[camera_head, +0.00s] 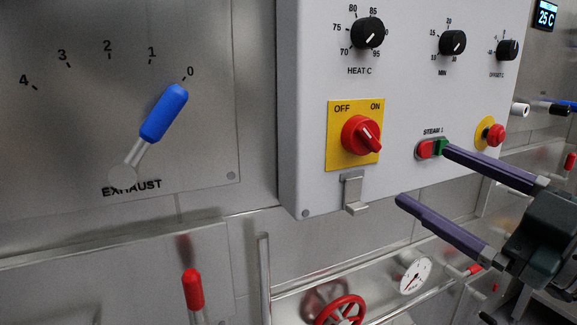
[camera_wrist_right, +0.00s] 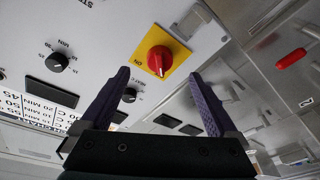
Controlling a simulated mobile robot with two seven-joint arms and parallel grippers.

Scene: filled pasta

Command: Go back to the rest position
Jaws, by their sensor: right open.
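My right gripper (camera_head: 421,174) is at the lower right of the head view, its two purple fingers spread apart with nothing between them. Its upper fingertip overlaps the edge of the green part of the steam switch (camera_head: 426,149); I cannot tell whether they touch. In the right wrist view the open fingers (camera_wrist_right: 159,76) frame the red rotary knob (camera_wrist_right: 159,60) on its yellow plate. That knob (camera_head: 361,135) also shows in the head view, left of the gripper and apart from it. My left gripper is not in view.
The white control panel (camera_head: 312,60) carries black dials, a red button (camera_head: 495,135) and a metal hook (camera_head: 353,192). A blue exhaust lever (camera_head: 163,113) points near 0 at left. Below are a red valve wheel (camera_head: 341,312), a gauge (camera_head: 415,276) and a red-tipped lever (camera_head: 193,289).

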